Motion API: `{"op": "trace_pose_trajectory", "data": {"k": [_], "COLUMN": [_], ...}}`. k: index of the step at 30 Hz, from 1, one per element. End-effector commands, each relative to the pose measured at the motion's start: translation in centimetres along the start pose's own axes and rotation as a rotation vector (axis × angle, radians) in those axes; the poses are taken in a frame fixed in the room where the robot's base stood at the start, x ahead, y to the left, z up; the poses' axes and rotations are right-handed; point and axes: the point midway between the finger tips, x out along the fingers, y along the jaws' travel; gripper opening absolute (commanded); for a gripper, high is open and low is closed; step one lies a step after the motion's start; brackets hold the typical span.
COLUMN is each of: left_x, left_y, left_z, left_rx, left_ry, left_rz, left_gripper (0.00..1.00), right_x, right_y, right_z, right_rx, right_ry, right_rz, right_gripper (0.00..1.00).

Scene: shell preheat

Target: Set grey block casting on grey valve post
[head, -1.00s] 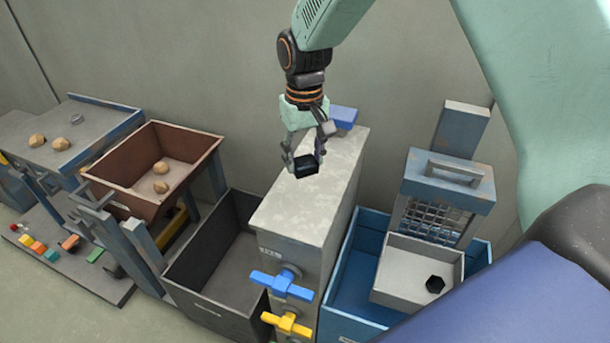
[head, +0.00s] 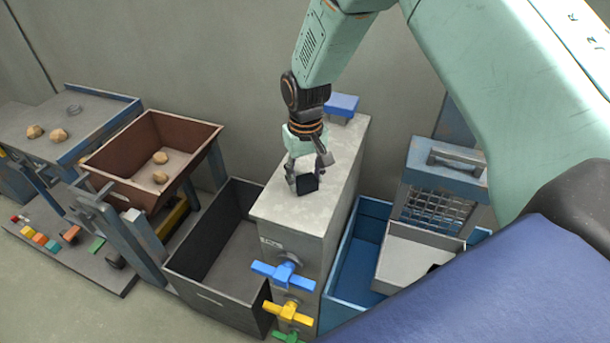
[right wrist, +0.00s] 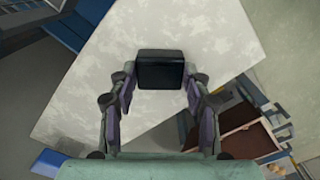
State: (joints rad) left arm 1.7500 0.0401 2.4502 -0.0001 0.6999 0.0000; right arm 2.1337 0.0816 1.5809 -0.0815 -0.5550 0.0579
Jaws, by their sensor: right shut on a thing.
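The grey valve post (head: 285,207) is a tall grey box with a flat, pale, worn top. Blue (head: 284,274) and yellow (head: 288,312) valve handles are on its front. My right gripper (head: 307,179) is shut on the block casting (head: 308,185), a small dark, near-black block, over the post's top. In the right wrist view the block (right wrist: 161,70) sits between the two fingertips with the pale top behind it. I cannot tell whether its underside touches the top. My left gripper is not in view.
A blue block (head: 343,103) stands at the post's far end. A dark open bin (head: 195,290) is left of the post. A blue bin (head: 345,300) with a light grey tray (head: 405,262) is on the right. A brown hopper (head: 120,160) with tan lumps stands farther left.

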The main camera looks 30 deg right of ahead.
Motion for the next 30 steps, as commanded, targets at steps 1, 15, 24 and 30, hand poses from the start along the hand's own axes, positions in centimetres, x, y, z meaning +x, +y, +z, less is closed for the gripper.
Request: {"op": "trace_pose_trajectory", "data": {"k": [1,15,24,30], "left_x": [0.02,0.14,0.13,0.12], "left_y": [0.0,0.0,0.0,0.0], "left_z": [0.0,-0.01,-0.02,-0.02], "left_rx": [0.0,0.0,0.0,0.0], "left_ry": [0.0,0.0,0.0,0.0], "left_rz": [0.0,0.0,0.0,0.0], "left_gripper": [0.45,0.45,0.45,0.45], "right_x": [0.44,0.9,0.87,0.84], "right_y": [-0.02,-0.02,-0.02,-0.02], "right_z": [-0.12,-0.3,-0.28,-0.28], "right_rx": [-0.001,0.0,0.0,0.0], "right_ry": [0.001,0.002,0.002,0.002], "right_rz": [0.0,0.0,0.0,0.0], "right_gripper": [0.12,0.52,0.71,0.71]}}
